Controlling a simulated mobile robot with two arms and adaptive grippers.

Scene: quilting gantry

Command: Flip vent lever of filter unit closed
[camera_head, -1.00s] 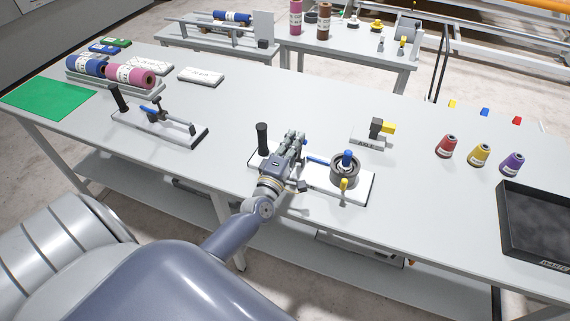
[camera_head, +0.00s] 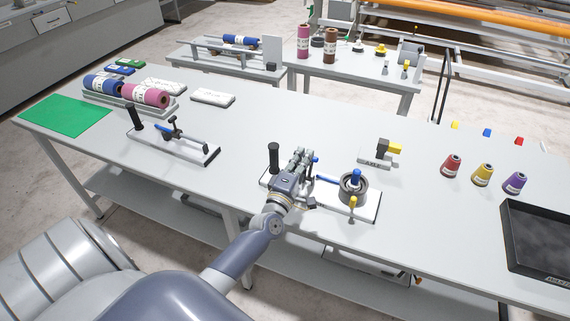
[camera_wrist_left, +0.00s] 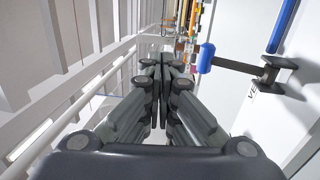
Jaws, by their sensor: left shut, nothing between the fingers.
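The filter unit is a white base plate (camera_head: 366,211) near the front edge of the table. It carries a black upright handle (camera_head: 274,158), a round grey housing with a blue knob (camera_head: 356,176), and a yellow part (camera_head: 352,203) at its front. My left gripper (camera_head: 302,156) is over the left part of the plate, shut and empty, and hides some of it. In the left wrist view, the gripper (camera_wrist_left: 165,62) points ahead, and a lever with a blue grip (camera_wrist_left: 206,57) on a black arm stands to its right, apart from the fingers. Lettering beside its pivot is partly cut off.
A similar white fixture (camera_head: 185,148) with a black handle stands to the left. A cable block (camera_head: 377,158) stands behind the unit. Thread cones (camera_head: 482,175) and a black tray (camera_head: 540,245) are to the right.

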